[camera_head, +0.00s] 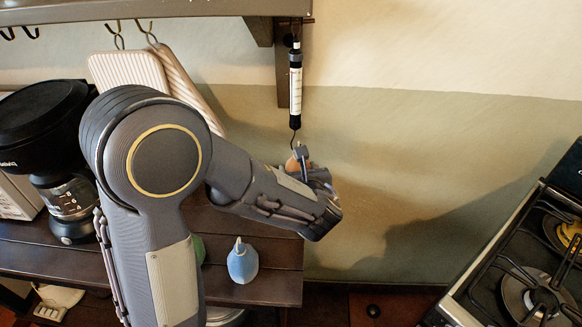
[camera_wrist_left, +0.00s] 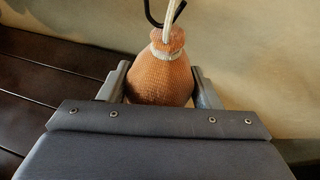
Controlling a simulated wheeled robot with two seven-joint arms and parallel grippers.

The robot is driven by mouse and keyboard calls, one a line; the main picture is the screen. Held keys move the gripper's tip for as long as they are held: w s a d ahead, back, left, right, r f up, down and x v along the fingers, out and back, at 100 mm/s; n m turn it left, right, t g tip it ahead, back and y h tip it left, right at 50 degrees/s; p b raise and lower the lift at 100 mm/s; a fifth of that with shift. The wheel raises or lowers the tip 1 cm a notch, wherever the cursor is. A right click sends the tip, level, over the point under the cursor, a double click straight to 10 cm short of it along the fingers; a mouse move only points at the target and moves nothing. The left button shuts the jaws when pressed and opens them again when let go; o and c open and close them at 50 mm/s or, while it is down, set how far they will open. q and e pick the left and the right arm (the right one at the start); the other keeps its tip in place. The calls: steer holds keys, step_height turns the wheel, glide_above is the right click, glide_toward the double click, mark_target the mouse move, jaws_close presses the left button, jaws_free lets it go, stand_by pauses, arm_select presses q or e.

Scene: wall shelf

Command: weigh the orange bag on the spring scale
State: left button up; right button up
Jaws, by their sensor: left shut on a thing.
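The spring scale (camera_head: 296,85) hangs upright from the wall shelf's bracket, with a dark hook (camera_head: 293,140) at its lower end. The orange bag (camera_wrist_left: 160,76) is upright between the fingers of my left gripper (camera_wrist_left: 162,88), which is shut on it. In the head view only a small part of the orange bag (camera_head: 291,163) shows beside my left gripper (camera_head: 302,158), just below the hook. The bag's pale loop (camera_wrist_left: 168,22) rises beside the black hook (camera_wrist_left: 153,14) in the wrist view. I cannot tell whether the hook carries the loop. My right gripper is not in view.
A blue bag (camera_head: 242,263) stands on the dark wooden counter (camera_head: 280,290), with a green thing (camera_head: 198,249) partly hidden by my arm. A coffee maker (camera_head: 45,130) stands left. Boards (camera_head: 128,72) hang behind my arm. A stove (camera_head: 520,285) is at right.

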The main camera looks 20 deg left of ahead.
arm_select(q)
steer(key=shift+d+r+p, duration=0.35)
steer(key=shift+r+p, duration=0.2)
steer(key=shift+r, duration=0.1)
steer(key=shift+w+d, duration=0.15)
steer(key=shift+d, duration=0.25)
steer(key=shift+w+d, duration=0.2)
steer(key=shift+d, duration=0.35)
steer(key=shift+w+d, duration=0.15)
steer(key=shift+d, duration=0.4)
steer(key=shift+w+d+f+p, duration=0.1)
steer(key=shift+w+d+p, duration=0.15)
steer(key=shift+d, duration=0.45)
steer(key=shift+w+d+p, duration=0.15)
steer(key=shift+d+p, duration=0.05)
steer(key=shift+d, duration=0.5)
